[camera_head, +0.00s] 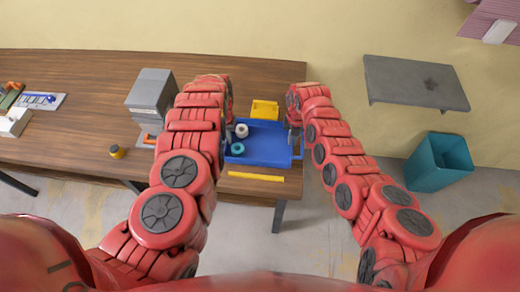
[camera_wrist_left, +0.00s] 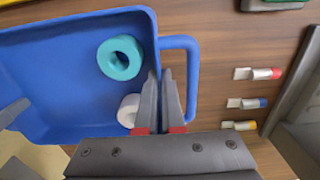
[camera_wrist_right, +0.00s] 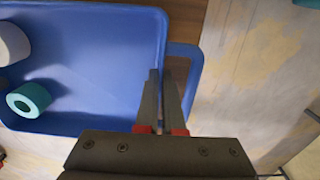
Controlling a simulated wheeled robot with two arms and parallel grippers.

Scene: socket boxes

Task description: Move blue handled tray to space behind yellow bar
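The blue handled tray (camera_head: 270,145) is at the right end of the table, behind the yellow bar (camera_head: 256,176). A white roll (camera_head: 241,131) and a teal roll (camera_head: 238,149) are in its left part. My left gripper (camera_wrist_left: 160,72) is closed over the tray's wall beside one handle (camera_wrist_left: 194,80). My right gripper (camera_wrist_right: 160,72) is closed over the opposite wall beside the other handle (camera_wrist_right: 196,75). In the head view my arms hide parts of both gripping spots. I cannot tell whether the tray touches the table.
A yellow bin (camera_head: 264,109) stands just behind the tray. A grey box (camera_head: 151,93) stands left of my left arm, and a small yellow-and-black item (camera_head: 116,151) lies further left. The table's right edge is close to the right handle, with floor beyond and a teal bin (camera_head: 438,160).

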